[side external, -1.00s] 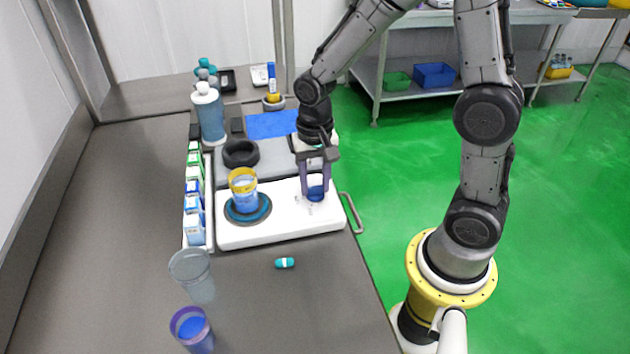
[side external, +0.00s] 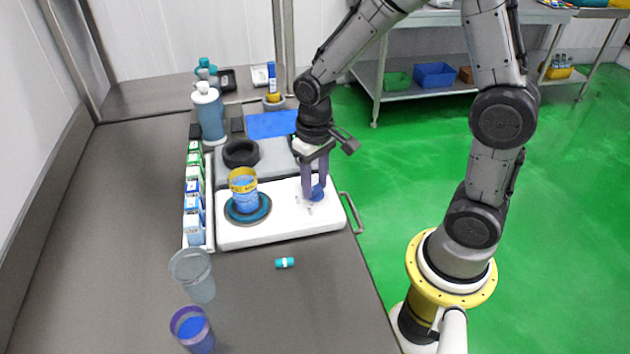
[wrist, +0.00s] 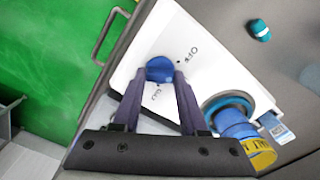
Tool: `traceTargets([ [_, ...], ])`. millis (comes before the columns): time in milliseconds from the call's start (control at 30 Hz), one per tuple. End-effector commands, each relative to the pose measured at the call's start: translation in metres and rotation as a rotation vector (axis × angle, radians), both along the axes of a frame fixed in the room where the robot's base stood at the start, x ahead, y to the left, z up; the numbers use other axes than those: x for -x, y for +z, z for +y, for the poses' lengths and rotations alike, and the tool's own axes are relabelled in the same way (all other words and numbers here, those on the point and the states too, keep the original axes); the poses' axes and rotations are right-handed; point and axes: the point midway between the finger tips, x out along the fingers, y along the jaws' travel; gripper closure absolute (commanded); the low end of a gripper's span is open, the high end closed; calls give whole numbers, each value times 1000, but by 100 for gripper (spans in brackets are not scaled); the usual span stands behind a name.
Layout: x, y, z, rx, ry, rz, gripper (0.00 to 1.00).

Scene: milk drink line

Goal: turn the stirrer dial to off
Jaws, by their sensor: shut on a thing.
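The stirrer (side external: 270,228) is a white flat unit on the bench, with a round blue dial (side external: 318,193) at its right end. In the wrist view the dial (wrist: 159,69) sits between the labels OFF and RUN, each with a small mark. My gripper (side external: 314,194) points down and is shut on the dial, with its two purple-grey fingers on either side of it. No pointer on the dial can be made out, so I cannot tell its setting.
A rack of small cartons (side external: 194,205) runs along the stirrer's left. Two cups, one clear (side external: 193,274) and one purple-rimmed (side external: 194,330), stand in front with a teal capsule-shaped piece (side external: 285,262). A bottle (side external: 209,112) and black ring (side external: 240,153) are behind. A metal handle (side external: 351,213) is at right.

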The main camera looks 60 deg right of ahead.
Motion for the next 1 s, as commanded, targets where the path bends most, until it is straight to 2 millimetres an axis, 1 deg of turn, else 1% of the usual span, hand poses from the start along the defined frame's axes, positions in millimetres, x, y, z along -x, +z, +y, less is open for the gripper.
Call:
traceTargets([
  [200,-1,1,0,1,195,-3,100],
  [500,-1,1,0,0,403,-3,100],
  [700,0,1,1,0,482,-2,100],
  [1000,-1,2,1,0,525,-3,100],
])
